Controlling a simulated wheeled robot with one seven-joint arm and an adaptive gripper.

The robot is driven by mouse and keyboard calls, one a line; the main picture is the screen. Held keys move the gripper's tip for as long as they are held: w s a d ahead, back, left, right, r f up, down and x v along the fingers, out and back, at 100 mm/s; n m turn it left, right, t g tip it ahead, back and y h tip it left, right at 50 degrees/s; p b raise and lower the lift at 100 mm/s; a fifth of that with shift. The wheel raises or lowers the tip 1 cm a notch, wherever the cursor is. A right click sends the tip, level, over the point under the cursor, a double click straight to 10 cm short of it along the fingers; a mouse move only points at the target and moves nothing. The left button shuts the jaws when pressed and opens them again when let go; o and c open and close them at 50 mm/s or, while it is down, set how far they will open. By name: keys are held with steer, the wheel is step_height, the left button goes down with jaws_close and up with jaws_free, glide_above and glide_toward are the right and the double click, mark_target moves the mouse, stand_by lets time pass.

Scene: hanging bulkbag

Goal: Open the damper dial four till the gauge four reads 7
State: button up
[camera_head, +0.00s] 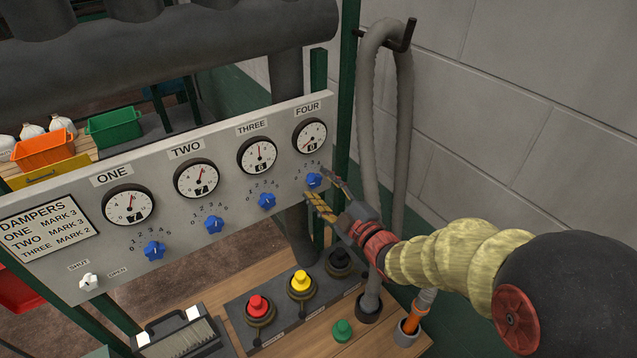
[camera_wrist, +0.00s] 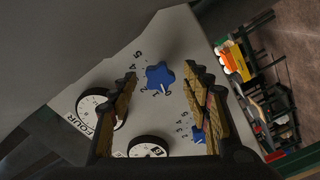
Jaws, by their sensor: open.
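Damper dial four is a blue lobed knob (camera_head: 314,180) at the right end of the grey panel, below gauge four (camera_head: 310,136). Gauge four's small window appears to read 0. My gripper (camera_head: 318,186) is open, with its fingers on either side of dial four. Gauge four (camera_wrist: 95,105) is partly hidden by a finger there.
Gauges one (camera_head: 129,204), two (camera_head: 197,178) and three (camera_head: 257,155) sit to the left, with blue dial three (camera_head: 267,200) close by. Red (camera_head: 258,307), yellow (camera_head: 300,282) and black buttons stand below. A grey hose (camera_head: 367,130) hangs right of the panel.

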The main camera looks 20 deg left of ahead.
steer(key=shift+x, duration=0.8)
steer(key=shift+c, duration=1.4)
steer(key=c, duration=0.7)
steer(key=shift+c, duration=0.9)
steer(key=shift+m+b, duration=0.35)
steer(key=shift+m, duration=0.05)
steer(key=shift+f+m+b, duration=0.1)
steer(key=shift+m+b, duration=0.4)
steer(key=shift+m, duration=0.1)
steer(key=shift+m+b, duration=0.85)
steer(key=shift+m, duration=1.15)
